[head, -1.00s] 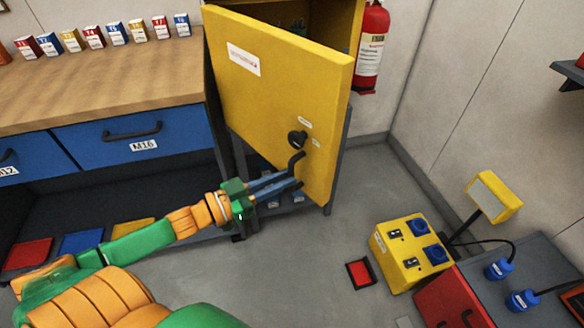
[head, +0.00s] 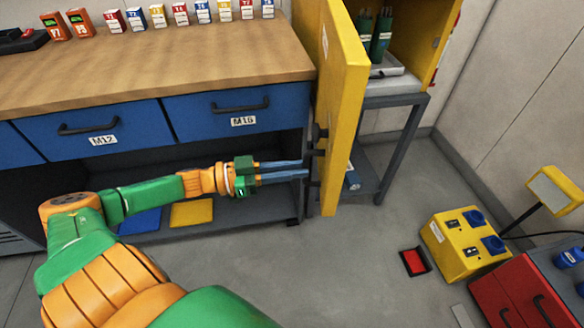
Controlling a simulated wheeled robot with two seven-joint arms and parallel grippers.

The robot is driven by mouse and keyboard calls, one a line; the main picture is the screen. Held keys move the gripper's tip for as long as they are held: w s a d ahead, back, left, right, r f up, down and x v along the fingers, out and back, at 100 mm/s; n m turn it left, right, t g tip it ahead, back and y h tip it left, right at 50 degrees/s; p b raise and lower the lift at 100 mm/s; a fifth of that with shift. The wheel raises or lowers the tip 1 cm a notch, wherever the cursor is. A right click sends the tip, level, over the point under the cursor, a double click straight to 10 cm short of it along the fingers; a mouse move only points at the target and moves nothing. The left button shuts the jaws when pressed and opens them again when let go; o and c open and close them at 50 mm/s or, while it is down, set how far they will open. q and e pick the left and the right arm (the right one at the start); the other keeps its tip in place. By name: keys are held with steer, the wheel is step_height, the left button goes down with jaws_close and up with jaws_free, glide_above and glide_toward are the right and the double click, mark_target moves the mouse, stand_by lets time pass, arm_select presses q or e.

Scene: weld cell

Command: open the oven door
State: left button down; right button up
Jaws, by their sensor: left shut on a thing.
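The yellow oven door (head: 342,90) stands wide open, swung toward me and seen nearly edge-on. Behind it the yellow oven cabinet (head: 425,35) shows its open inside, with green cylinders (head: 380,32) and a pale tray (head: 387,66). The dark door handle (head: 315,152) is on the door's left face, partly hidden by the fingers. My left gripper (head: 305,168) reaches in from the left and is shut on the handle. My right gripper is not in view.
A workbench (head: 200,60) with blue drawers and a row of small boxes stands left of the door. A yellow socket box (head: 465,243), a red cabinet (head: 510,292) and a red floor pedal (head: 415,262) are at right. The floor between is clear.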

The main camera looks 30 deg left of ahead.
arm_select(q)
steer(key=shift+w+a+r, duration=0.1)
steer(key=shift+a+r, duration=0.3)
steer(key=shift+a, duration=0.2)
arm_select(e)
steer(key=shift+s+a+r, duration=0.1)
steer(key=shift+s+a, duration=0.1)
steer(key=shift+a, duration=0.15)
arm_select(q)
steer(key=c, duration=1.2)
jaws_free()
steer(key=shift+c, duration=0.2)
steer(key=o, duration=0.3)
steer(key=shift+w+f, duration=0.1)
steer(key=shift+w, duration=0.1)
steer(key=shift+o, duration=0.5)
steer(key=shift+w+f, duration=0.25)
steer(key=shift+s, duration=0.1)
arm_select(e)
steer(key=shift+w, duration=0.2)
arm_select(q)
steer(key=shift+s+f, duration=0.1)
